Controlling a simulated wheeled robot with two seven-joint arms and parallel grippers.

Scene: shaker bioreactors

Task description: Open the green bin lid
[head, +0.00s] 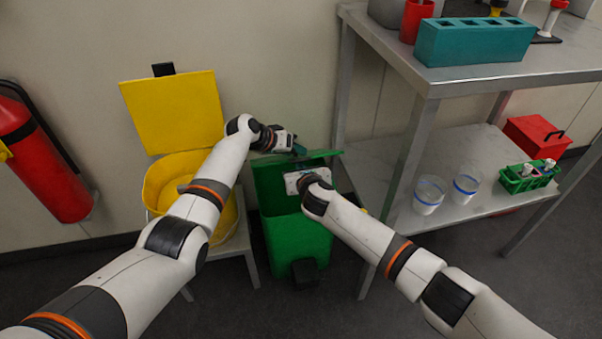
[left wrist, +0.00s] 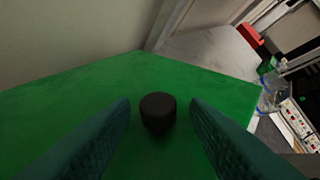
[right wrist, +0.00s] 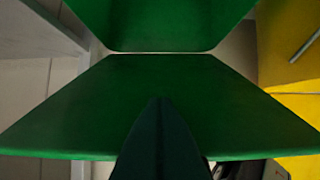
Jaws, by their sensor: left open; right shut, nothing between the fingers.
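The green bin (head: 297,243) stands on the floor between the yellow bin and the metal table. Its green lid (head: 269,172) is tilted up from the body, partly hidden behind my right gripper. In the left wrist view, a black knob (left wrist: 158,112) stands on the lid's flat green face (left wrist: 75,105). My left gripper (head: 300,150) is open at the lid's upper edge, with the knob between and ahead of its fingers. My right gripper (right wrist: 160,105) is shut and empty in front of the lid (right wrist: 90,110); whether it touches is unclear.
The yellow bin (head: 155,185) with its raised yellow lid (head: 172,112) stands close on the left. The metal table (head: 440,85) and its lower shelf (head: 400,205) bound the right side. A red extinguisher (head: 45,160) hangs at far left.

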